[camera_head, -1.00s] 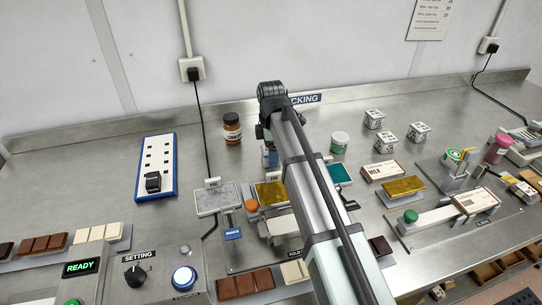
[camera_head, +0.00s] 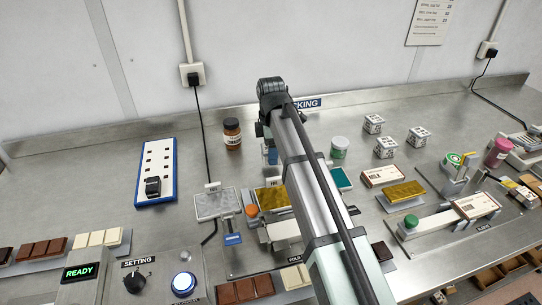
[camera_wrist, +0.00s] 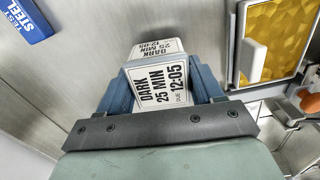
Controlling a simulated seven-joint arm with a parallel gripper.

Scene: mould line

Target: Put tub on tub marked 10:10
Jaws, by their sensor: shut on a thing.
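My gripper (camera_wrist: 165,88) is shut on a white tub (camera_wrist: 160,98) between its blue fingers in the wrist view. The tub's label reads DARK, 25 MIN, DUE 12:05. A second printed face beyond it carries the same words; I cannot tell whether it belongs to the same tub. In the head view my arm hides most of the gripper and tub. Three white labelled tubs stand apart on the bench right of my arm: one at the back (camera_head: 373,124), one to the right (camera_head: 417,138), one nearer (camera_head: 386,148). Their times are too small to read.
A brown jar (camera_head: 232,133) and a blue-edged board (camera_head: 156,172) are left. A gold mould (camera_wrist: 278,40) lies right of the held tub, a blue TEST STEEL block (camera_wrist: 24,20) left.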

